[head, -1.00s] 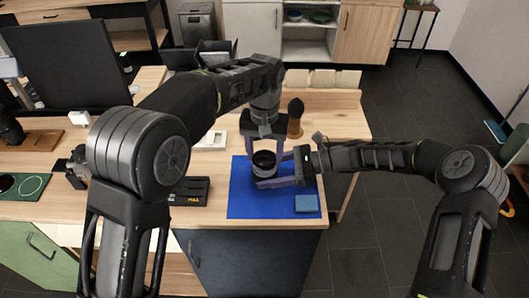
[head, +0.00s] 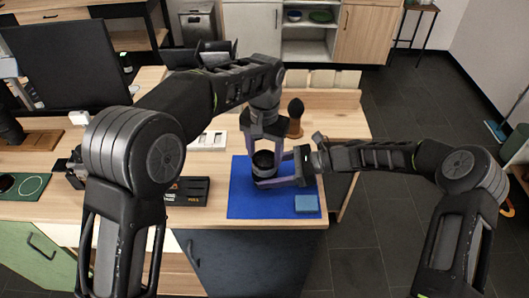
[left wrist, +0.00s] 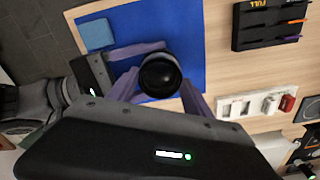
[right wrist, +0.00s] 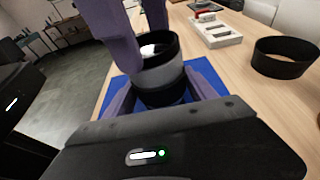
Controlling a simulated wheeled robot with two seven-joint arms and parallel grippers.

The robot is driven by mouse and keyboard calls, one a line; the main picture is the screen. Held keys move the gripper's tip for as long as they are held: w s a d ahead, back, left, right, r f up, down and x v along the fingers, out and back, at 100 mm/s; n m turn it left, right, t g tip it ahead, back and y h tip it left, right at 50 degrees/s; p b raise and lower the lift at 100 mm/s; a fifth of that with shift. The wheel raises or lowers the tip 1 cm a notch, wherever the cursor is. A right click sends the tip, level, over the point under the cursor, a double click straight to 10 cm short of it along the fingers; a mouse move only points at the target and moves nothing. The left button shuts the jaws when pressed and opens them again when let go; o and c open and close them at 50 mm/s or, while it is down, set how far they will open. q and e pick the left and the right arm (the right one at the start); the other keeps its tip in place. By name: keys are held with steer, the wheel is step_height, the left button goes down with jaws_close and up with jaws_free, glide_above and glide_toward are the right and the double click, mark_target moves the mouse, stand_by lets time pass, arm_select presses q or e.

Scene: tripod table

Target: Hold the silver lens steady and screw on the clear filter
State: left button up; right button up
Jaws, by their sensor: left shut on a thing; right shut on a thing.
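The lens (head: 263,166) stands upright on the blue mat (head: 240,205); its grey-silver band shows in the right wrist view (right wrist: 160,77). My right gripper (head: 266,171) comes in from the right and is shut on the lower part of the lens. My left gripper (head: 264,150) reaches down from above, its purple fingers shut around the dark rim at the top. This dark-rimmed ring (right wrist: 158,46) appears to be the clear filter on the lens. In the left wrist view the round glass (left wrist: 160,75) lies between the fingers. I cannot tell how tightly the ring sits.
A small blue block (head: 306,203) lies at the mat's front right corner. A brush (head: 295,117) stands behind. A dark open ring (right wrist: 286,57) sits on the wooden table.

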arm_select(q)
steer(key=shift+m, duration=1.2)
steer(key=shift+f, duration=0.15)
steer(key=shift+m, duration=1.5)
steer(key=m, duration=0.3)
steer(key=shift+f+m, duration=0.1)
steer(key=shift+m, duration=1.4)
